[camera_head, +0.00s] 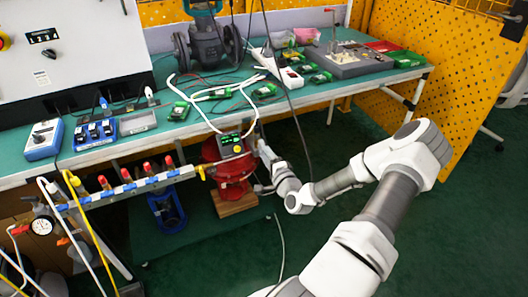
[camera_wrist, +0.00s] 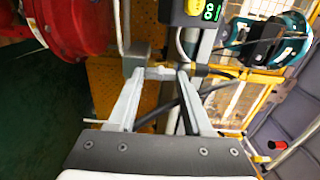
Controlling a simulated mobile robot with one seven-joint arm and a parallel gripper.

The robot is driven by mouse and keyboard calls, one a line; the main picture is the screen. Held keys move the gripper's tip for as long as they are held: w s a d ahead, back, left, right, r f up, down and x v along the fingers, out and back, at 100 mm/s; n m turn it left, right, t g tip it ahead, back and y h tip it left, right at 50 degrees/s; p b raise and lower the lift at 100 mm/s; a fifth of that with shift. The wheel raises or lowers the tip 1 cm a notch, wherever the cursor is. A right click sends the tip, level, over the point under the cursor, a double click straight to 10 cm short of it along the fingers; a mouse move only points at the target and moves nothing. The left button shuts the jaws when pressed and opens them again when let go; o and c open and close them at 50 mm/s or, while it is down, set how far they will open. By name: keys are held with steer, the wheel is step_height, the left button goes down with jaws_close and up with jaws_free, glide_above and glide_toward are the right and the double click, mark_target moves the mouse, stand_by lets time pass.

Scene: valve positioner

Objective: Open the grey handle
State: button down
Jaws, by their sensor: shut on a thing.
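The red valve (camera_head: 228,170) stands on a wooden block below the bench edge in the head view, with a dark positioner box (camera_head: 230,144) with a green-lit screen on top. In the wrist view, the red valve body (camera_wrist: 72,25) is at upper left and the positioner (camera_wrist: 195,12) at top centre. A short light grey bar, seemingly the grey handle (camera_wrist: 158,73), lies across between the fingertips of my gripper (camera_wrist: 160,76), which is shut on it. In the head view my gripper (camera_head: 265,156) is small beside the valve's right side, and the handle cannot be made out.
A green-topped bench (camera_head: 190,117) with tools and small devices runs above and behind the valve. A pipe manifold with red knobs (camera_head: 125,174) is left of it. A dark cable (camera_head: 294,115) hangs near my arm. The green floor at right is clear.

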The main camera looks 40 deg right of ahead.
steer(key=shift+m, duration=0.3)
steer(key=shift+c, duration=1.6)
jaws_free()
steer(key=shift+s, duration=0.1)
steer(key=p+v, duration=0.2)
steer(key=v, duration=1.5)
steer(key=shift+a+p, duration=0.15)
steer(key=shift+p, duration=0.15)
